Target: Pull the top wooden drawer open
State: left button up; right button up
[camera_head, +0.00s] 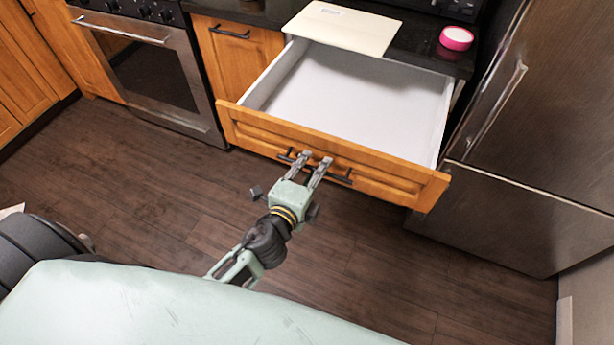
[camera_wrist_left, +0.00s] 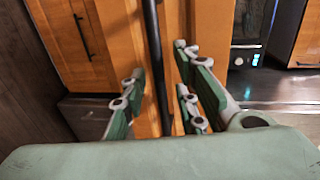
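The top wooden drawer (camera_head: 330,150) is pulled far out, with its white inside (camera_head: 350,100) empty. Its dark bar handle (camera_head: 341,178) is on the front. My left gripper (camera_head: 312,162) is at the handle, in front of the drawer front. In the left wrist view the dark handle (camera_wrist_left: 154,45) runs between the two fingers, with a visible gap on each side, so the fingers look open around it. Whether a finger touches the bar is hard to tell. My right gripper is not in view.
A pale board (camera_head: 342,28) and a pink round item (camera_head: 456,38) lie on the dark counter. An oven (camera_head: 155,70) stands to the left and a steel fridge (camera_head: 550,110) close by on the right. The wooden floor in front of the oven is clear.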

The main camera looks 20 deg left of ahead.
pick_arm(q)
jog(key=s+r, duration=0.2)
jog(key=s, duration=0.9)
jog(key=shift+s+a+r, duration=0.15)
jog(key=shift+s, duration=0.1)
jog(key=s+f+n+g, duration=0.3)
jog(key=s+f, duration=0.1)
jog(key=f, duration=0.7)
jog(key=s+f+n+g, duration=0.2)
jog(key=s+f, duration=0.1)
jog(key=f, duration=0.8)
jog(key=s+f+n+g, duration=0.3)
jog(key=s+f, duration=0.1)
jog(key=f, duration=0.7)
jog(key=s+a+f+n+g, duration=0.2)
jog(key=s+f+n+g, duration=0.1)
jog(key=s+f, duration=0.4)
jog(key=s+a+f+n+g, duration=0.3)
jog(key=s+f+n, duration=0.2)
jog(key=s, duration=0.8)
notch_tip(320, 180, down, 3)
jog(key=shift+s+a+f+g+y, duration=0.2)
jog(key=shift+s+a+g+y, duration=0.1)
jog(key=shift+s+g, duration=0.1)
